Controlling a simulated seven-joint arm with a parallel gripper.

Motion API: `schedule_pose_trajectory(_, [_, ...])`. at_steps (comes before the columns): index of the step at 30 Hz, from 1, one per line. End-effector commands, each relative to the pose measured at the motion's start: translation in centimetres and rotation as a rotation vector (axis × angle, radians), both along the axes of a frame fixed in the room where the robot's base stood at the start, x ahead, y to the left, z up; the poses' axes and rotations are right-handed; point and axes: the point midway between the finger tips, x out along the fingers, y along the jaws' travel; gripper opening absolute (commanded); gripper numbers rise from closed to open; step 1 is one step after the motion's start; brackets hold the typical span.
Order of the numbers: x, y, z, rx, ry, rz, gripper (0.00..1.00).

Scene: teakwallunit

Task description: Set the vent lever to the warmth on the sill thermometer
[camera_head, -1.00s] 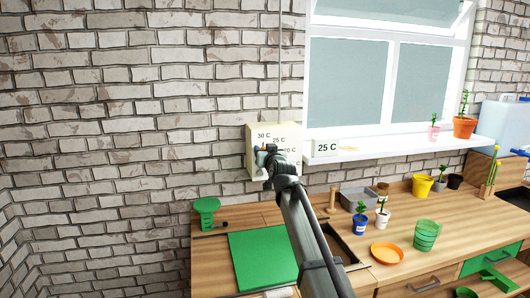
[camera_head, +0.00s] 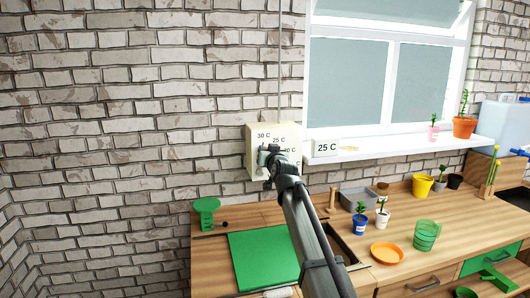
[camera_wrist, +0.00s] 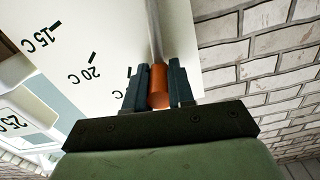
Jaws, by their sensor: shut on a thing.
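The wrist view shows 15 C and 20 C clearly on the box face (camera_wrist: 105,30). The lever (camera_wrist: 153,30) is a grey rod with an orange knob (camera_wrist: 159,85). My gripper (camera_wrist: 158,92) is shut on the knob; it also shows in the head view (camera_head: 265,151). The knob lies beside a partly hidden mark past 20 C; its exact setting is unclear. The sill thermometer (camera_head: 326,147) reads 25 C.
The white sill (camera_head: 400,149) holds small potted plants to the right. Below, the wooden counter (camera_head: 335,212) carries a green mat (camera_head: 263,258), pots and an orange saucer (camera_head: 387,252). A thin rod runs up the wall above the box.

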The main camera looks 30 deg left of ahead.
Motion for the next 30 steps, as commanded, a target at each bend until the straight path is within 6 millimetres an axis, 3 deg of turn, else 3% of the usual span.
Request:
schedule_pose_trajectory(9, [2.1, -2.1, -1.2, 0.234, 0.235, 0.0, 0.0])
schedule_pose_trajectory(20, [2.3, -2.3, -1.3, 0.264, 0.264, 0.0, 0.0])
schedule_pose_trajectory(21, [2.3, -2.3, -1.3, 0.264, 0.264, 0.0, 0.25])
schedule_pose_trajectory(28, [2.3, -2.3, -1.3, 0.263, 0.263, 0.0, 0.47])
schedule_pose_trajectory(30, [2.3, -2.3, -1.3, 0.262, 0.262, 0.0, 0.48])
